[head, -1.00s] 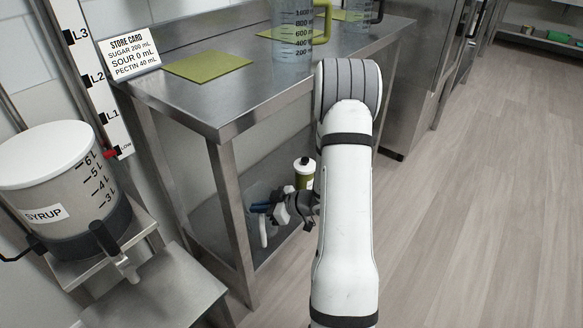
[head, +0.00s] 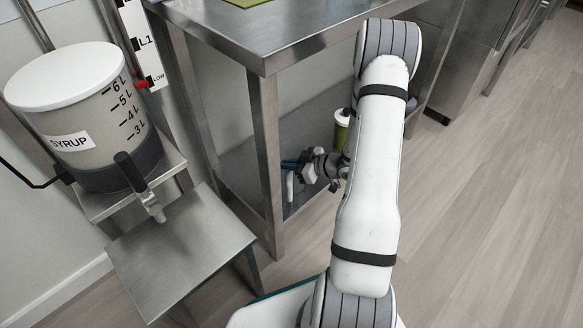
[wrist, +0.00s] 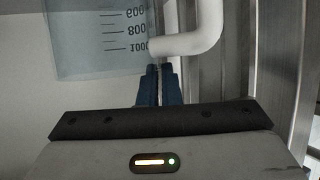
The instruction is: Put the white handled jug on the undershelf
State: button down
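The clear jug (wrist: 100,40) with dark volume marks and a white handle (wrist: 188,42) fills the upper left of the wrist view, where its marks appear upside down. In the head view the white handle (head: 290,187) shows low behind the table's front leg, at the undershelf (head: 240,165); the leg hides most of the jug. My gripper (wrist: 159,70) has its blue fingers close together right at the handle. It also shows in the head view (head: 289,164), under the tabletop. Whether the fingers clamp the handle is unclear. The jug's base is hidden.
A green bottle with a white cap (head: 341,130) stands on the undershelf beyond my gripper. The steel table's front leg (head: 267,150) is close by. A syrup tank (head: 85,110) and a low steel stand (head: 180,255) are left. Open floor lies right.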

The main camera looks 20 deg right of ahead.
jog(key=shift+f, duration=0.3)
jog(key=c, duration=1.6)
grip_release()
